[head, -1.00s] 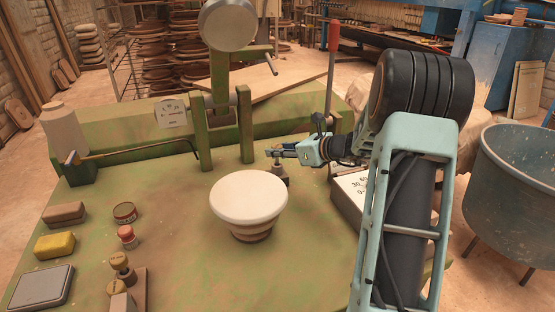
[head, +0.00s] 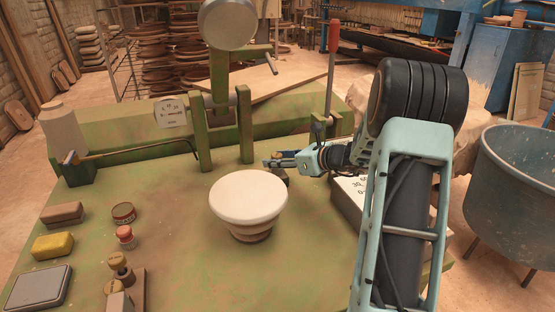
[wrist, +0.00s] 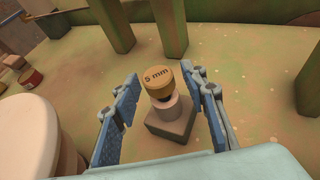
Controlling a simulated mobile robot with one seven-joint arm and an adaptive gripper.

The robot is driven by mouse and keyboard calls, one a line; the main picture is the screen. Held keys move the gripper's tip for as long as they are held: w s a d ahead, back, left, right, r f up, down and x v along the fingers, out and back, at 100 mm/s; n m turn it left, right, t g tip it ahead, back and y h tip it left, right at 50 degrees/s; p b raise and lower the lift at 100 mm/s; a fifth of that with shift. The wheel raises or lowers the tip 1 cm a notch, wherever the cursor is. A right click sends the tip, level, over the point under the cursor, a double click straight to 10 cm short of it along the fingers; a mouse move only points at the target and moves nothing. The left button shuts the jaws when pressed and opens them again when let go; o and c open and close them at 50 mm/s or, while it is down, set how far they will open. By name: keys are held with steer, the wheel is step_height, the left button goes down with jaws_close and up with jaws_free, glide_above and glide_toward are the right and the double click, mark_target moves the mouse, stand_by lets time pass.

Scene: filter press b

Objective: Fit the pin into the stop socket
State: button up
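A pin with a round tan cap marked "5 mm" (wrist: 157,78) stands in the collar of the stop socket, a square grey-brown block (wrist: 172,128), in the wrist view. A dark gap shows under the cap, and I cannot tell how deep the pin sits. My gripper (wrist: 163,92) is open, with one blue-padded finger on each side of the pin and visible space on both sides. In the head view, my gripper (head: 279,163) is low over the socket block (head: 281,179) and hides the pin.
A white-topped round pot (head: 248,194) stands just left of my gripper. Green posts (head: 246,138) rise behind it. A boxy grey unit (head: 350,205) with printed figures is on the right. A rack (head: 138,290) with brass-capped pins is at front left. The green bench is clear between.

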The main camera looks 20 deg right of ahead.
steer(key=shift+s+d+r, duration=0.1)
steer(key=shift+r, duration=0.2)
steer(key=p+v, duration=0.1)
steer(key=v, duration=1)
steer(key=shift+s+d, duration=0.15)
steer(key=shift+s, duration=0.2)
